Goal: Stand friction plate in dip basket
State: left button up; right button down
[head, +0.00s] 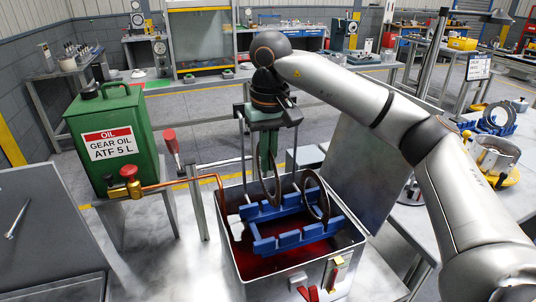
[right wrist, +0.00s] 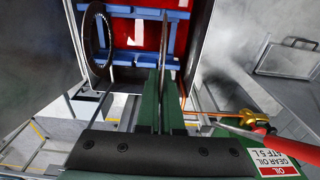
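My right gripper (head: 266,152) is above the metal tank, fingers pointing down, shut on a friction plate (head: 277,190). This thin dark ring hangs upright, and its lower edge is at the left part of the blue dip basket (head: 290,239). I cannot tell if it sits in a slot. In the right wrist view the held plate (right wrist: 164,45) shows edge-on between the fingers (right wrist: 160,100). A second friction plate (head: 325,198) stands upright in the basket to the right; it also shows in the right wrist view (right wrist: 88,45). My left gripper is not in view.
The basket is inside a tank (head: 355,244) with red fluid (head: 250,263). A green oil can (head: 110,135) and a copper pipe (head: 180,182) are on the left. A blue rack (head: 503,130) with rings and a metal pot (head: 495,155) stand on the right table.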

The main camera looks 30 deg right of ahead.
aim_at(268, 193)
jog(key=shift+f+b, duration=1.35)
jog(key=shift+f, duration=0.3)
jog(key=shift+f+b, duration=1.85)
jog(key=shift+f, duration=1.4)
jog(key=c, duration=1)
grip_release()
notch_tip(268, 193, up, 8)
jog(key=p, duration=0.7)
